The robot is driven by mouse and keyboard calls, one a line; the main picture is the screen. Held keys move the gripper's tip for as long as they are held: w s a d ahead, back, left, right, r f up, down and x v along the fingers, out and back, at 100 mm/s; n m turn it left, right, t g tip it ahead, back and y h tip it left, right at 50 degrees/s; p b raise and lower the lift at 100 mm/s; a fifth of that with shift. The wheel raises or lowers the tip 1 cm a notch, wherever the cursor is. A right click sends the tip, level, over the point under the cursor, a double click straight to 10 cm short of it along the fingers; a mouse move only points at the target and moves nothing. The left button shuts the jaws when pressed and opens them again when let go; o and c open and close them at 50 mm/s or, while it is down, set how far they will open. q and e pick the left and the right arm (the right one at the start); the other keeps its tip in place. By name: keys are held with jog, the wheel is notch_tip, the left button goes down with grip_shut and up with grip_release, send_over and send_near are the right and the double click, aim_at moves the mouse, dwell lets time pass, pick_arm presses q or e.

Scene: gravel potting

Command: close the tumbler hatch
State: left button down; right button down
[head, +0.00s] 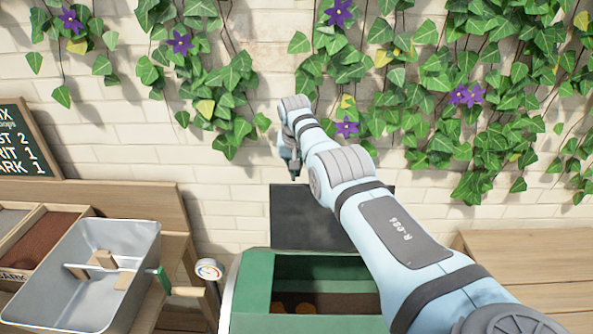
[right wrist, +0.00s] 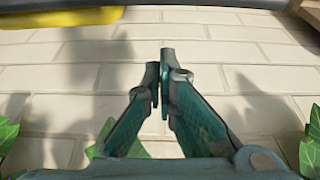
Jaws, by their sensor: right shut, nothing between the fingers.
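The green tumbler (head: 249,290) stands at the bottom centre of the head view, with its opening uncovered. Some brownish-orange material shows dimly inside. Its hatch, a dark flat panel (head: 295,225), stands up at the back of the opening, in front of the brick wall. My right arm reaches over the tumbler from the lower right and hides part of the opening and of the hatch's right side. My right gripper (head: 293,170) points down at the hatch's top edge; I cannot tell whether it touches. In the right wrist view the gripper (right wrist: 163,80) is shut and empty.
A grey metal tub (head: 60,290) with a wooden piece and a green-handled tool stands at left on a wooden bench. A round gauge (head: 208,269) is beside the tumbler. Ivy (head: 430,80) hangs on the wall. A bare wooden surface (head: 530,260) lies at right.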

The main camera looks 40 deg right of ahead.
jog(key=s+a+r+p, duration=0.2)
jog(key=s+p, duration=0.1)
jog(key=shift+s+a+p, duration=0.25)
jog(key=shift+s+p, duration=0.05)
dwell(0.4)
